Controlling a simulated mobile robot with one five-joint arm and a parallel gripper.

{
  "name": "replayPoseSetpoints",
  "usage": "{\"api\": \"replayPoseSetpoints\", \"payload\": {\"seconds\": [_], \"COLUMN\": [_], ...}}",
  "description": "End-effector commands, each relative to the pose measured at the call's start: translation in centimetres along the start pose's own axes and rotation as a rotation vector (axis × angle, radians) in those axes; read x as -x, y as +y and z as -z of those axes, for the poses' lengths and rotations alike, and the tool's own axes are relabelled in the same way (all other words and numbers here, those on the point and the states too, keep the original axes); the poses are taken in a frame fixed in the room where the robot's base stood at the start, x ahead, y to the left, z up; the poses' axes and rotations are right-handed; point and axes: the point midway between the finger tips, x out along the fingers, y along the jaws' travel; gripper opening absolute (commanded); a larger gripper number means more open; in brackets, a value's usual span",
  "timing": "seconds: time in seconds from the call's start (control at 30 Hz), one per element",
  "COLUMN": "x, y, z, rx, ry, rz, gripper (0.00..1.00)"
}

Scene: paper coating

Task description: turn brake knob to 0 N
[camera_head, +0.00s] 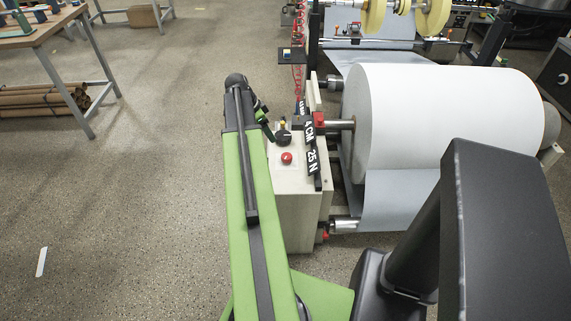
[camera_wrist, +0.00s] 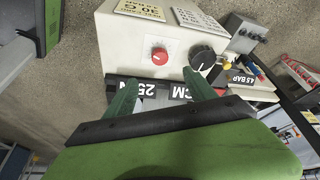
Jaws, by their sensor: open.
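The red knob (camera_head: 287,158) sits on a white dial face on top of the pale control box (camera_head: 297,212), beside the display reading 25 N (camera_head: 312,161). In the wrist view the red knob (camera_wrist: 160,56) lies just beyond and between my fingertips, and the 25 N display (camera_wrist: 147,89) shows upside down. A black knob (camera_wrist: 202,57) is to its right, close to the right finger's tip. My gripper (camera_wrist: 158,76) is open and empty, its two green fingers spread. In the head view my gripper (camera_head: 264,122) is near the black knob, mostly hidden by my arm.
A large white paper roll (camera_head: 450,115) stands right of the box. The 4 CM display (camera_head: 308,129) adjoins the 25 N one. A pressure display reads 4.5 BAR (camera_wrist: 246,77). Printed labels (camera_wrist: 140,10) are on the box. Open floor (camera_head: 150,200) lies to the left.

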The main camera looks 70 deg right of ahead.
Motion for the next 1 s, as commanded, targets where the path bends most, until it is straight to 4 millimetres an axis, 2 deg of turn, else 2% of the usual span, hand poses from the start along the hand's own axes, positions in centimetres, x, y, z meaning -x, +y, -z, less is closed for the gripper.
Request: {"api": "replayPoseSetpoints", "payload": {"seconds": [0.03,0.1,0.23,0.37,0.57,1.0], "x": [-0.6,-0.7,-0.9,-2.1,-5.8,-15.6], "y": [0.1,0.3,0.3,0.3,0.3,0.4], "z": [0.9,1.4,1.3,1.2,1.0,1.0], "rx": [-0.030,-0.048,-0.048,-0.047,-0.047,-0.045], "ry": [0.004,0.007,0.007,0.007,0.007,0.007], "rz": [-0.005,-0.008,-0.007,-0.007,-0.007,-0.008], "gripper": [0.64,0.64,0.64,0.64,0.64,0.64]}}
